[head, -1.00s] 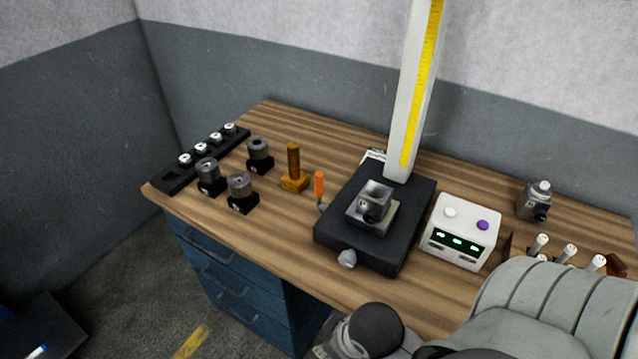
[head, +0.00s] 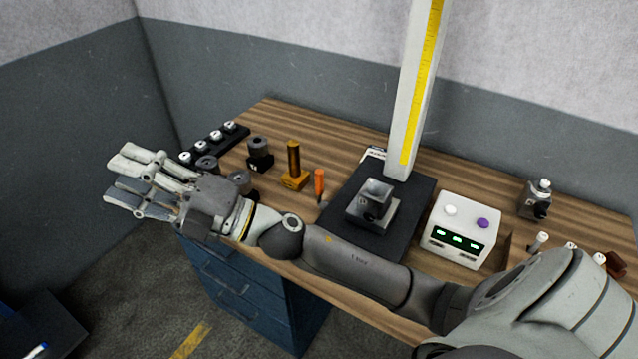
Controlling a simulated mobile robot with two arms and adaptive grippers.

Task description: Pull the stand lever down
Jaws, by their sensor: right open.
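The stand has a black base (head: 412,200) and a tall white column (head: 400,140) with a yellow scale. A lever with an orange handle (head: 319,183) stands upright at the left side of the base. A grey block with a square cup (head: 374,196) sits on the base. My right arm reaches across the front of the table. My right gripper (head: 125,180) is open and empty at the table's left front corner, well left of the lever and not touching it. The base's front part is hidden behind the arm. My left gripper is not in view.
A white box with green displays (head: 455,241) stands right of the stand. A brass post (head: 293,165) is left of the lever. A grey device (head: 535,199) is at right.

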